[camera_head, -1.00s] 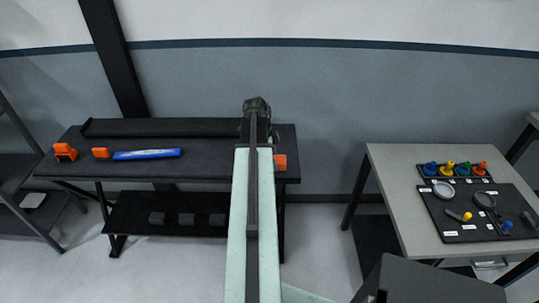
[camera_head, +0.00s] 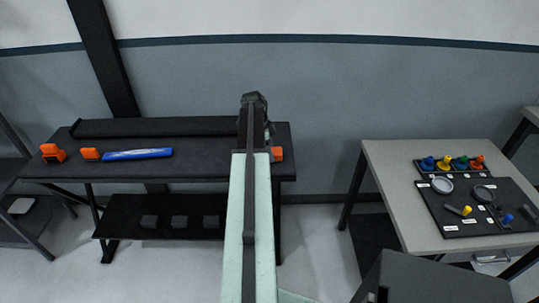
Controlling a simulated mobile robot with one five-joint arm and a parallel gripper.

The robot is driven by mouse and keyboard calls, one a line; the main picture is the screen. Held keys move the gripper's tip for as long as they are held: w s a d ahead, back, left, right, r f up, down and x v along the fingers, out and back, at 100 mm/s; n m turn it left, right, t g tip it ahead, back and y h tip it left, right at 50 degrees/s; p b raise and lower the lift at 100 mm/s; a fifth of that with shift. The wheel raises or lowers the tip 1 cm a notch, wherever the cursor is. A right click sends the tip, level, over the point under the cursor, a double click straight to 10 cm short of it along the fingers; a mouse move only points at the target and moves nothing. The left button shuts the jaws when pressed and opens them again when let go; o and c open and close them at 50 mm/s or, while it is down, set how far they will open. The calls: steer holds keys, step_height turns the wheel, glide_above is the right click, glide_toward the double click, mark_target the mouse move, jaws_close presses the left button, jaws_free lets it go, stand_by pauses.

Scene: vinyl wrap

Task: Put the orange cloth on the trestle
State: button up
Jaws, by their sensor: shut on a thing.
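The orange cloth (camera_head: 277,154) shows as a small orange patch just right of my arm, over the right end of the black table; most of it is hidden behind the arm. My gripper (camera_head: 255,140) is at the far end of my pale green arm and is shut on the cloth. Its fingertips are hidden by the arm, and whether the cloth touches the tabletop cannot be told. The long black table (camera_head: 205,165) with splayed legs looks like the trestle.
A grey table (camera_head: 390,165) with a tool board (camera_head: 470,228) stands at the right.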

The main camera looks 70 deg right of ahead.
steer(key=shift+f, duration=0.1)
steer(key=o, duration=1.2)
steer(key=p+v, duration=1.1)
steer(key=v, duration=0.1)
steer(key=shift+p, duration=0.3)
